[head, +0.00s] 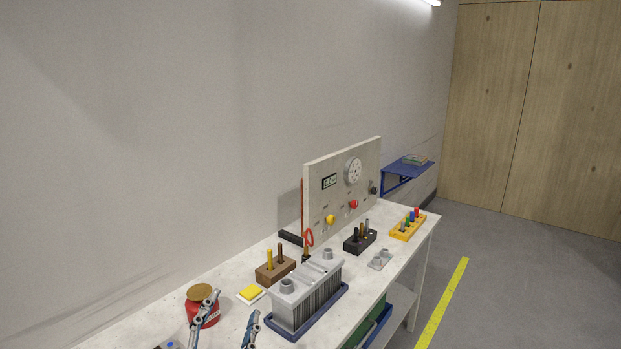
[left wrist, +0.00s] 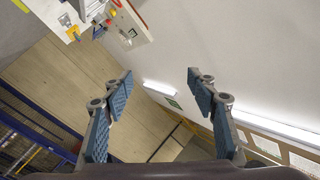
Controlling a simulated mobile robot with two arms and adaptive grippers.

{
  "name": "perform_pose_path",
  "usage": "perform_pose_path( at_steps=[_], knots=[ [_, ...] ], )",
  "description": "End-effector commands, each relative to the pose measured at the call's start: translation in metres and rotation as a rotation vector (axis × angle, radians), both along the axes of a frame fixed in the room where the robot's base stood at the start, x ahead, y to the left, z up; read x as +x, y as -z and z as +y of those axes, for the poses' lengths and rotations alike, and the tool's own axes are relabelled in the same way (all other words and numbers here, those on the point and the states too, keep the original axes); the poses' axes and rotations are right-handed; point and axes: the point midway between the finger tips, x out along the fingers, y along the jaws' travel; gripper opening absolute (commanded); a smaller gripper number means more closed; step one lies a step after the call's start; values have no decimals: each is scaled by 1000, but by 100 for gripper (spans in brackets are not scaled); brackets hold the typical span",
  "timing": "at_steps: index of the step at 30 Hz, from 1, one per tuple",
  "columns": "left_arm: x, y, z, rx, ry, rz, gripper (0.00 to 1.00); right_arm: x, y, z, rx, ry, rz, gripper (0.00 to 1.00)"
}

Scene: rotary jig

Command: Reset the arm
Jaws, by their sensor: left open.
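My left gripper (head: 234,304) is low in the head view, in front of the workbench's near end. Its two fingers stand apart, one in front of the red jar and one just left of the grey ribbed block. In the left wrist view my left gripper (left wrist: 160,78) shows both blue-padded fingers spread wide with nothing between them. That camera looks past them at the wall and wooden panels, with part of the bench setup at top left. My right gripper is in neither view.
The white workbench (head: 231,305) runs along the wall. It bears a red jar (head: 212,318), a yellow pad (head: 250,293), a grey ribbed block (head: 307,292) in a blue tray, peg blocks and an upright gauge panel (head: 336,178). The floor right of the bench is clear.

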Motion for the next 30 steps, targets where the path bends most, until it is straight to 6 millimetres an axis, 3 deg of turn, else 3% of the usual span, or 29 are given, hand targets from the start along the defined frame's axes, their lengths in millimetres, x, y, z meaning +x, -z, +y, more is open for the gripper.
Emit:
perform_pose_path(
  at_steps=[1,3,5,9,15,21,30],
  knots=[
    [-11,35,17,-48,-50,125,53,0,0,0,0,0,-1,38],
    [-31,82,36,-105,-113,294,53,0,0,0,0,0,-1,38],
    [-53,120,48,-148,-158,438,53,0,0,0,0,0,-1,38],
    [-119,193,64,-224,-237,750,53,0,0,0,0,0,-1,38],
    [-208,251,65,-282,-287,1080,53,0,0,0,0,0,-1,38],
    [-287,277,60,-313,-305,1339,53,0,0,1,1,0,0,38],
    [-273,380,57,-302,-310,1374,53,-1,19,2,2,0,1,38]
  ],
)
